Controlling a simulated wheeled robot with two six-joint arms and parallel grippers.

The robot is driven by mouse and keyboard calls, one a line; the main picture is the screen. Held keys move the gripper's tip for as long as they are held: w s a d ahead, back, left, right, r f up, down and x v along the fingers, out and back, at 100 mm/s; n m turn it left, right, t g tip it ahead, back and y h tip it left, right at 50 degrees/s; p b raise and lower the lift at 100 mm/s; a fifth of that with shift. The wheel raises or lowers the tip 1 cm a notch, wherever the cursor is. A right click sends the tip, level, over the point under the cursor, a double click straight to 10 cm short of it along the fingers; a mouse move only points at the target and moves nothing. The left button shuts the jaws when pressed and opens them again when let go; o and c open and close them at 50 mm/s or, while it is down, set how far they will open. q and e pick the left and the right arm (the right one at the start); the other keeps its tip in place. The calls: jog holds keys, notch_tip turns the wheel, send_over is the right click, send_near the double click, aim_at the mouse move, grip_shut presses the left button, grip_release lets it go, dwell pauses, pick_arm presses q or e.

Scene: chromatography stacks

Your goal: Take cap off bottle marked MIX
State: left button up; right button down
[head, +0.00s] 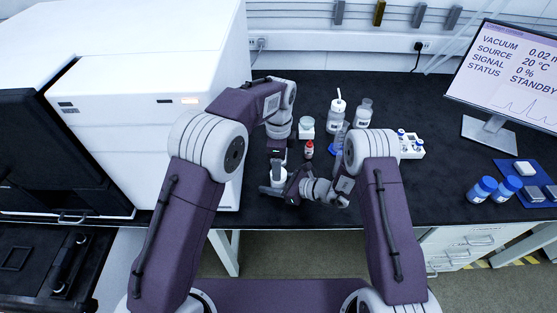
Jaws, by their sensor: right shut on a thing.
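A small white bottle (279,176) stands on the dark bench between my two grippers; no MIX label can be read at this size. My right gripper (278,191) reaches in from the right, low on the bench, and is shut on the bottle's lower part. My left gripper (277,153) points down from above, directly over the bottle's top. Its fingers are small and partly hidden, so I cannot tell whether they are open or touch the cap. The cap itself cannot be made out.
A small red-capped bottle (309,149) and a white-lidded jar (306,126) stand close to the right. Behind are a wash bottle (336,113) and a clear bottle (364,113). A white vial rack (411,146), blue-capped bottles (481,189) and a monitor (510,75) are farther right. A large white instrument (150,100) borders the left.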

aim_at(278, 183)
pick_arm(q)
jog(key=m, duration=0.2)
jog(key=r+m, duration=0.1)
jog(key=m, duration=0.1)
jog(key=shift+s+r+m, duration=0.1)
jog(key=shift+m, duration=0.3)
jog(key=shift+r+m, duration=0.4)
jog(key=shift+m, duration=0.5)
jog(key=shift+r+m, duration=0.4)
jog(key=shift+m, duration=0.2)
jog(key=shift+w+r, duration=0.25)
jog(key=shift+r, duration=0.05)
notch_tip(278, 183, down, 8)
